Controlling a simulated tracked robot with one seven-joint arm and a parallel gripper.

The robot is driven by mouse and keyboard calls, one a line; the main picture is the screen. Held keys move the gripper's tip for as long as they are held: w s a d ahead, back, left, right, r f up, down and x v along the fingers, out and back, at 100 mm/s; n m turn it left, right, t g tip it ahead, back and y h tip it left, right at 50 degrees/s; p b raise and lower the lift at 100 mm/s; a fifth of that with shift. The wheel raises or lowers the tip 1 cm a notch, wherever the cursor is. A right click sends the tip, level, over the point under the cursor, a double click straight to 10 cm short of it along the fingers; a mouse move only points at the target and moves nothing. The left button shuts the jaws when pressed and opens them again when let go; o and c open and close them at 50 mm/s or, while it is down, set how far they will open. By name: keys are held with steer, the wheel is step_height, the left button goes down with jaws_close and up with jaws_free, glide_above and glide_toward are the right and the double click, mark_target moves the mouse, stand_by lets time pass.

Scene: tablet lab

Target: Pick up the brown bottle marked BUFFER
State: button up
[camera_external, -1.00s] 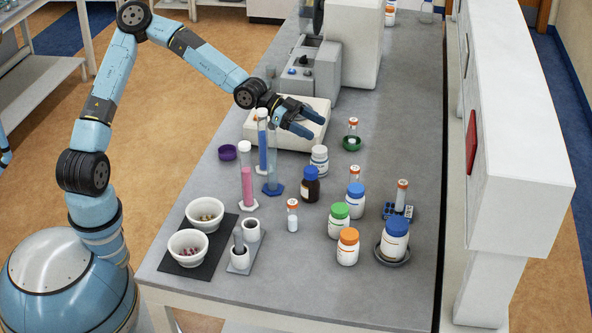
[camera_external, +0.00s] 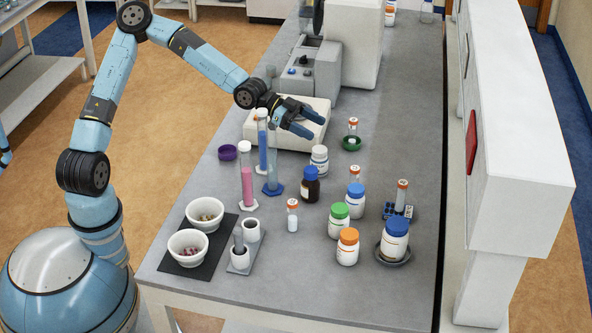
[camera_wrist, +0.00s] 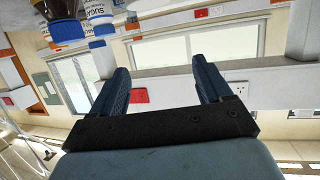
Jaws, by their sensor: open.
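The brown bottle (camera_external: 310,188) with a blue cap stands upright on the grey bench in the external view. Its label is too small to read there. My gripper (camera_external: 316,124) is open and empty above the bench, farther back than the bottle and over the front edge of a white instrument. In the wrist view my gripper (camera_wrist: 162,82) shows two spread blue fingers with nothing between them. Part of a dark brown bottle (camera_wrist: 66,30) shows at the top left of that view, cut off by the edge; I cannot tell whether it is the same one.
A white bottle (camera_external: 319,156) stands just behind the brown bottle. Tall cylinders with pink (camera_external: 247,185) and blue (camera_external: 272,170) liquid stand to its left. A green-capped jar (camera_external: 339,221) and a small orange-capped vial (camera_external: 292,218) stand in front.

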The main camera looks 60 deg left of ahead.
steer(key=shift+c, duration=0.7)
